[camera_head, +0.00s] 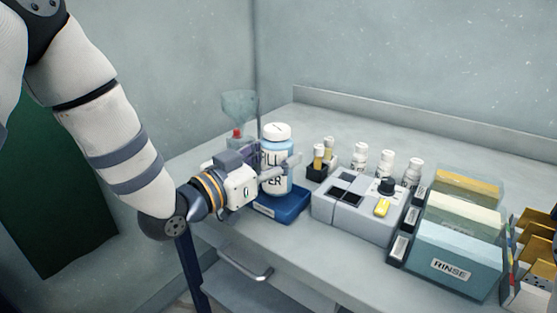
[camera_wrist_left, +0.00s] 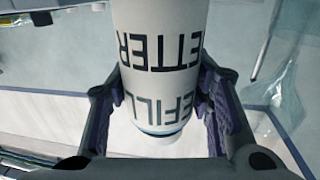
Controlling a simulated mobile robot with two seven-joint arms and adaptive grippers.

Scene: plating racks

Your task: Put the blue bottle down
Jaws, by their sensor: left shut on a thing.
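The blue bottle (camera_head: 277,156) is pale blue with a white cap and a white label with dark letters. It stands upright at, or just above, a dark blue base (camera_head: 291,209) on the counter; I cannot tell if its bottom touches. My left gripper (camera_head: 274,171) is shut on the bottle's body from the left. In the left wrist view the bottle (camera_wrist_left: 160,50) sits between the two dark finger pads of the gripper (camera_wrist_left: 167,108), its lettering upside down. My right gripper is not in view.
A grey device (camera_head: 340,207) with a black knob stands right of the blue base. Several small white bottles (camera_head: 387,163) stand behind it. A teal RINSE tank (camera_head: 455,262) is further right. A funnel (camera_head: 239,104) stands behind left. The counter's back (camera_head: 430,140) is clear.

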